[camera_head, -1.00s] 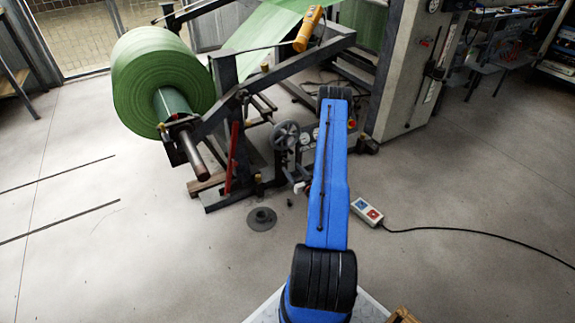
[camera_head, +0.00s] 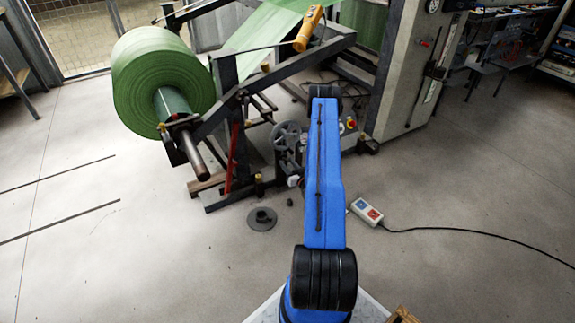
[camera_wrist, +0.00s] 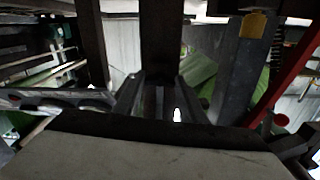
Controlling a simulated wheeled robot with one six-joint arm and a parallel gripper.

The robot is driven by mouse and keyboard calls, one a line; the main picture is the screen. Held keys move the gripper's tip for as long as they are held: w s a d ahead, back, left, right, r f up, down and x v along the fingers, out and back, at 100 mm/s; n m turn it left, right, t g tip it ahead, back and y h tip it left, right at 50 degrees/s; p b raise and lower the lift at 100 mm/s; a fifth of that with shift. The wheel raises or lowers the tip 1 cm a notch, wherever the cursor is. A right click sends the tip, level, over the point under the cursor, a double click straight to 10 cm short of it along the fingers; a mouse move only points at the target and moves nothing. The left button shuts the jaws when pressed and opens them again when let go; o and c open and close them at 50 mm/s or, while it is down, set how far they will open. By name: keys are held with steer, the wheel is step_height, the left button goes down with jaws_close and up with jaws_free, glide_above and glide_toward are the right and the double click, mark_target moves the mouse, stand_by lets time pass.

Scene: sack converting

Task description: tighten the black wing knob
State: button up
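I cannot make out the black wing knob in either view; it may be hidden behind my blue arm or lost in the dark of the wrist view. In the wrist view, the two dark fingers of my gripper (camera_wrist: 161,100) stand apart at the centre, in front of a dark upright post (camera_wrist: 160,40) of the machine. I cannot tell whether anything is between them. In the head view my arm hides the gripper, and the arm reaches toward the unwind stand (camera_head: 230,110) with its grey handwheel (camera_head: 288,135).
A large green roll (camera_head: 150,80) sits on the stand, its shaft end jutting forward. A red lever (camera_head: 233,160) shows left of the handwheel. A round dark base (camera_head: 262,218) and a cabled control box (camera_head: 366,211) lie on the floor. Floor at front left is mostly clear.

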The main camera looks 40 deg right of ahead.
steer(key=shift+m, duration=0.3)
steer(key=shift+s+f+m, duration=0.1)
steer(key=shift+m, duration=16.1)
steer(key=o, duration=1.1)
steer(key=shift+c, duration=0.2)
